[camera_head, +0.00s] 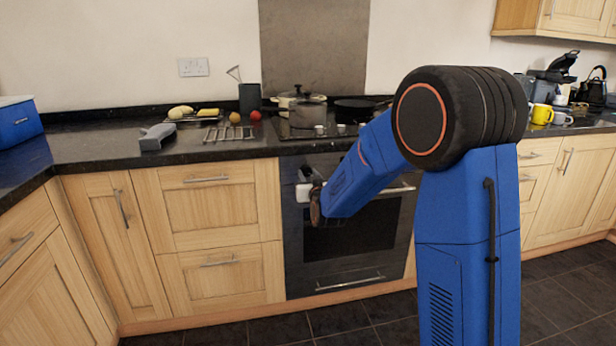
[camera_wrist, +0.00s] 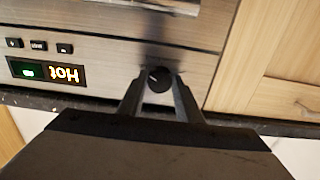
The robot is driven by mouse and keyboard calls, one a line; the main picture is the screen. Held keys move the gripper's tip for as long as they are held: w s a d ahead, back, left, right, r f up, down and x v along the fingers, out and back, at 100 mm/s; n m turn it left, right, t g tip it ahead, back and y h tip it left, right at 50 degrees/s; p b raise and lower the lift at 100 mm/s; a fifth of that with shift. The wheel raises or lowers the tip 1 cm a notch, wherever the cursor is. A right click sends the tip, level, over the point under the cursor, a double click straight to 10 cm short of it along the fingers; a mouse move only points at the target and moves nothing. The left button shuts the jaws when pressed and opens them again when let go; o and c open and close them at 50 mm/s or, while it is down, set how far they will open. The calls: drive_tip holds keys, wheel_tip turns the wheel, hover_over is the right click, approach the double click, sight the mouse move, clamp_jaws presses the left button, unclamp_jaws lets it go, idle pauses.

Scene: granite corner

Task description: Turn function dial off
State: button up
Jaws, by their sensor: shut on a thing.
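The function dial (camera_wrist: 159,84) is a small dark round knob with a light pointer mark on the oven's control panel (camera_wrist: 110,58). In the wrist view my gripper (camera_wrist: 158,76) has one finger on each side of the dial and is shut on it. The mark slants toward the upper left of that view. A lit display (camera_wrist: 62,74) shows orange "Hot" upside down beside a green light. In the head view my gripper (camera_head: 306,184) is at the upper left of the oven (camera_head: 350,240), and the dial cannot be made out there.
The oven's metal handle (camera_head: 400,189) runs across its front, right of my gripper. Wooden cabinets (camera_head: 212,210) stand left of the oven. The black worktop (camera_head: 90,148) above holds a pot (camera_head: 308,113), a wire rack (camera_head: 230,133) and food. The floor in front is clear.

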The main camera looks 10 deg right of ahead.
drive_tip(key=shift+n, duration=0.4)
drive_tip(key=n, duration=0.6)
drive_tip(key=shift+d, duration=0.1)
drive_tip(key=n, duration=0.6)
drive_tip(key=shift+n, duration=0.4)
drive_tip(key=n, duration=1)
drive_tip(key=shift+r, duration=0.1)
drive_tip(key=shift+n, duration=0.3)
drive_tip(key=o, duration=1)
drive_tip(key=shift+o, duration=0.2)
